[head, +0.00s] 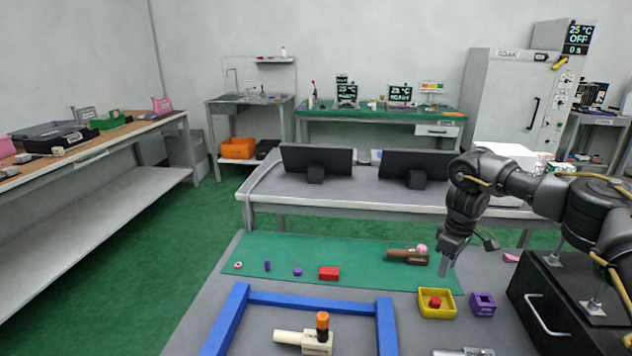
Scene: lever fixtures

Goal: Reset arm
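My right arm comes in from the right, and my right gripper (446,267) points down above the back right part of the table. It is too small to tell whether its fingers are apart; I see nothing held in it. A brown lever fixture (402,256) with a pink knob (422,248) lies on the green mat, just left of the gripper. A cream lever fixture (300,342) with an upright orange-topped lever (322,320) stands inside the blue frame. My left gripper is not in view.
The blue frame (310,301) stands at the front of the table. A yellow box (436,312) holding a red piece and a purple box (482,304) sit right of it. A red block (329,273) and small purple and pink parts lie on the green mat (350,254). A black drawer unit (545,322) is at right.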

